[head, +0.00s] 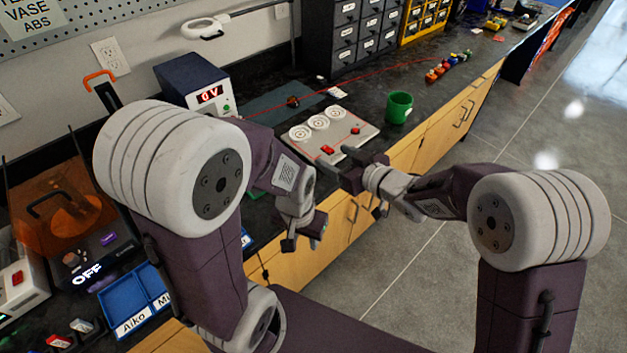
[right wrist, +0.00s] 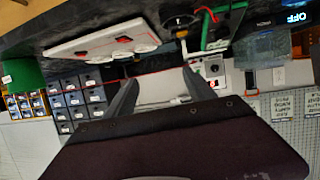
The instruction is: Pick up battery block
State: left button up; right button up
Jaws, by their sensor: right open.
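I cannot tell for certain which thing is the battery block. Small red blocks (head: 327,150) sit on a pale board (head: 308,147) with three round white dials on the counter. My right gripper (head: 362,183) is open and empty, close to the board's front right edge. In the right wrist view, its fingers (right wrist: 160,95) are spread, with the pale board (right wrist: 82,42) beyond them, upside down.
A green cup (head: 399,107) stands right of the board. A power supply (head: 195,83) reading 0V stands behind. Several coloured blocks (head: 450,66) line the counter farther right. A blue tray (head: 125,300) and an orange-lidded machine (head: 62,205) are at left.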

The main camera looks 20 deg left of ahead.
jog(key=shift+n+g, duration=0.3)
jog(key=shift+g, duration=0.3)
jog(key=s+a+f, duration=0.1)
jog(key=s+f+b, duration=0.1)
jog(key=f, duration=0.1)
jog(key=s+a+f, duration=0.1)
jog(key=f, duration=0.1)
jog(key=shift+a, duration=0.5)
jog(key=shift+s+a, duration=0.1)
jog(key=shift+s, duration=0.05)
jog(key=b+x, duration=0.1)
jog(key=x, duration=0.2)
jog(key=shift+a+f, duration=0.1)
jog(key=shift+a, duration=0.1)
jog(key=x, duration=0.5)
jog(key=shift+w+a+f+b, duration=0.15)
jog(key=shift+w+f+b, duration=0.05)
jog(key=shift+w+b, duration=0.1)
jog(key=shift+s+r, duration=0.1)
jog(key=shift+s, duration=0.05)
jog(key=shift+c, duration=1.2)
pick_arm(q)
notch_tip(320, 180, down, 4)
jog(key=shift+w+d+r, duration=0.1)
jog(key=shift+r, duration=0.1)
pick_arm(e)
grip_shut()
